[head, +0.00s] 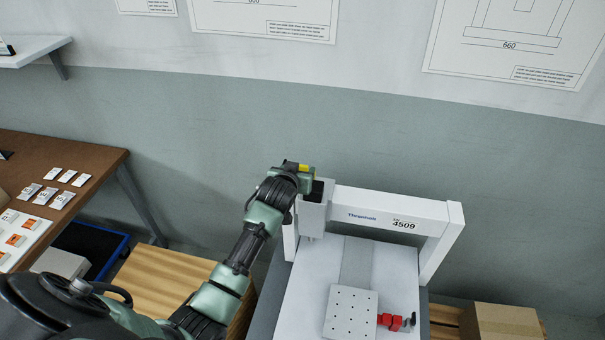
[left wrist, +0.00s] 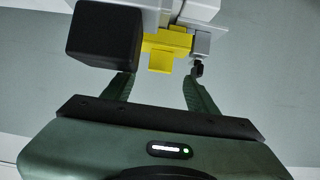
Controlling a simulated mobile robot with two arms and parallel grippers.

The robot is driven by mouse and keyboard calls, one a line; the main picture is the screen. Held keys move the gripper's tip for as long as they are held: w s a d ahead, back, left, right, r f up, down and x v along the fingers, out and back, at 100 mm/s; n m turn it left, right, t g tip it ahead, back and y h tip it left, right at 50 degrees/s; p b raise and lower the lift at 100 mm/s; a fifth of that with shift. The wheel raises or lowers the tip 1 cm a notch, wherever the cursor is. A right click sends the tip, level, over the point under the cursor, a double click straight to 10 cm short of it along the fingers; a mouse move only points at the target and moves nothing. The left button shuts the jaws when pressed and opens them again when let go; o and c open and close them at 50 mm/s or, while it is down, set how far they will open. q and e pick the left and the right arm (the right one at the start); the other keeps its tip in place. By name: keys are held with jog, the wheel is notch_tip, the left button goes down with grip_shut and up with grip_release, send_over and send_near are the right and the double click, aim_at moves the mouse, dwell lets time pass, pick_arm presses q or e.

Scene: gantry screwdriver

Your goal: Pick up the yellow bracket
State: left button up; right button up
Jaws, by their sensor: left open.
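The yellow bracket (left wrist: 163,50) is attached to or set against the grey-white head of the gantry machine in the left wrist view. A small bit of the yellow bracket (head: 304,168) shows in the head view at my left gripper (head: 305,172). In the left wrist view my left gripper (left wrist: 158,82) is open. Its two green fingers reach up on either side below the bracket, and the bracket's lower tab lies roughly between their tips. I cannot tell whether they touch it. A black block (left wrist: 105,35) is beside the bracket on the left. My right gripper is not in view.
The white gantry (head: 390,207) labelled 4509 spans a bed with a perforated plate (head: 350,312) and a red clamp (head: 396,322). A brown table (head: 95,160) with small cards is at left. A cardboard box (head: 505,322) is at lower right. The wall is behind.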

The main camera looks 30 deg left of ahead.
aim_at(302, 167)
pick_arm(q)
jog(key=x, duration=0.4)
jog(key=shift+w+f, duration=0.1)
grip_shut()
jog(key=shift+r, duration=0.2)
